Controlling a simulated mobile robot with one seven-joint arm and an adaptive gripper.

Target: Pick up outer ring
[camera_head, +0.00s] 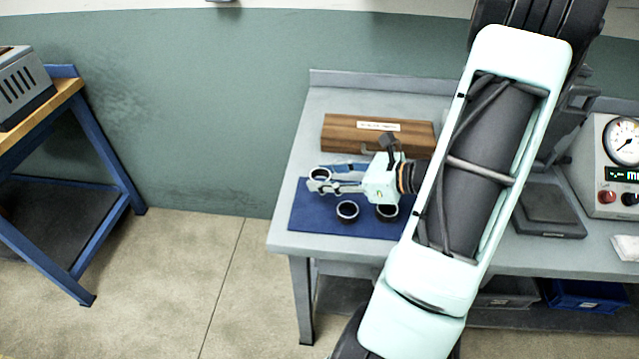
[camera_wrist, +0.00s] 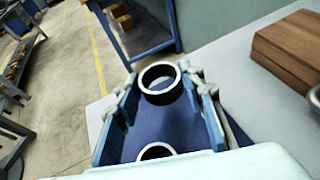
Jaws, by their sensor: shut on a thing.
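My gripper (camera_head: 336,182) is over the blue mat (camera_head: 300,222) on the grey table in the head view. It is shut on a dark ring with a bright rim (camera_head: 320,174) at the mat's far left part. In the wrist view the held ring (camera_wrist: 160,92) sits between the two blue fingers of my gripper (camera_wrist: 160,88). Two more rings stand on the mat in front of the gripper, a left one (camera_head: 347,211) and a right one (camera_head: 387,212). One of them shows partly in the wrist view (camera_wrist: 155,151), cut off by my gripper body.
A wooden block with a label (camera_head: 378,134) lies behind the mat. A gauge machine (camera_head: 612,165) and a dark flat plate (camera_head: 549,209) stand to the right. My arm crosses the table's middle. A blue-framed bench (camera_head: 105,150) stands apart at left.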

